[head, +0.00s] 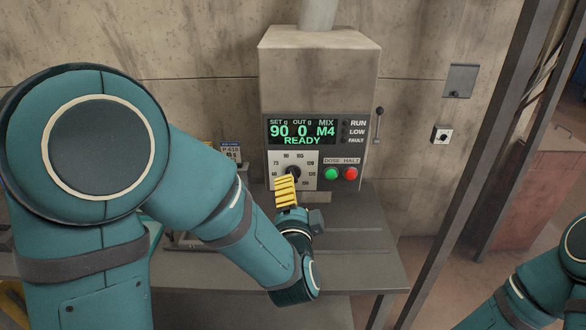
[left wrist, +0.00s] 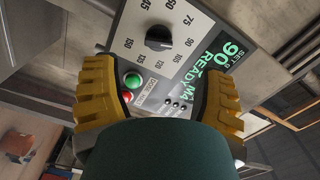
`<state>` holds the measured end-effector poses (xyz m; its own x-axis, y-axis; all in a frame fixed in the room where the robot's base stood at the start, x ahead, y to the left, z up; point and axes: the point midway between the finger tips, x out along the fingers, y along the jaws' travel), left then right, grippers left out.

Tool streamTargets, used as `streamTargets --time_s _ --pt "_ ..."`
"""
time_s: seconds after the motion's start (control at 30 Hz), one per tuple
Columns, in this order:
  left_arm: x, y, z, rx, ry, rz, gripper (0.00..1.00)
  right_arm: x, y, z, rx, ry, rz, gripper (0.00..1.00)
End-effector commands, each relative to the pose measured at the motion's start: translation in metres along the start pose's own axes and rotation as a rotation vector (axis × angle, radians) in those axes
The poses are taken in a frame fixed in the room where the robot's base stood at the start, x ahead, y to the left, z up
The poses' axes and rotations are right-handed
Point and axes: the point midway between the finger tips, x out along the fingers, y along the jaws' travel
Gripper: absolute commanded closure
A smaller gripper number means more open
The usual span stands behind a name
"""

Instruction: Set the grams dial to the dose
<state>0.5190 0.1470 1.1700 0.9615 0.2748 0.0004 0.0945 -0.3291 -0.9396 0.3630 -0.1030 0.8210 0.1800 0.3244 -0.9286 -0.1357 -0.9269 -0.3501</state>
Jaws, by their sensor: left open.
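The grams dial (head: 293,171) is a black knob on a pale scale plate on the grey dosing machine's front. It also shows in the left wrist view (left wrist: 158,38), ringed by numbers. The display (head: 302,131) reads SET 90, OUT 0, MIX M4, READY. My left gripper (head: 286,182) has yellow ribbed fingers and is just below and in front of the dial, partly covering the plate. In the left wrist view its fingers (left wrist: 160,68) stand wide apart with nothing between them, and the knob lies beyond their tips. My right gripper is out of view.
A green DOSE button (head: 331,174) and a red HALT button (head: 351,174) sit right of the dial. A small label card (head: 230,151) stands left of the machine; its text is hard to read. The grey bench (head: 365,250) is bare at the right. A lever (head: 378,122) is on the machine's right side.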

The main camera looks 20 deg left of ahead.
Motion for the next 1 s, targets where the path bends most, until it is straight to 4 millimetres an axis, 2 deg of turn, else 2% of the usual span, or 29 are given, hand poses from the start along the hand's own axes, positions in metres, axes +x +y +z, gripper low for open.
streamTargets --time_s 0.1,0.33,0.5,0.8,0.83,0.87,1.0 --pt "0.025 0.002 0.002 -0.001 -0.004 -0.004 0.29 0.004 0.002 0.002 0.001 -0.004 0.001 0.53" --pt "0.059 0.002 0.002 0.000 -0.003 -0.002 0.29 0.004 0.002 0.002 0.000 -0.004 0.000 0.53" --pt "0.069 0.002 0.002 0.001 -0.001 -0.001 0.29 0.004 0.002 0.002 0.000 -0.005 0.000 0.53" --pt "0.071 0.002 0.002 0.001 -0.001 -0.001 0.29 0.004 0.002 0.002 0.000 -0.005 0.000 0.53" --pt "0.071 0.002 0.002 0.001 -0.001 -0.001 0.35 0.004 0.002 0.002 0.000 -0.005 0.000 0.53" --pt "0.071 0.002 0.002 0.001 -0.001 -0.001 0.45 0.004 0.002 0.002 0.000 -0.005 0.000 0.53" --pt "0.071 0.002 0.002 0.001 -0.001 -0.001 0.94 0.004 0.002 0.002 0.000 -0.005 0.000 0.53"
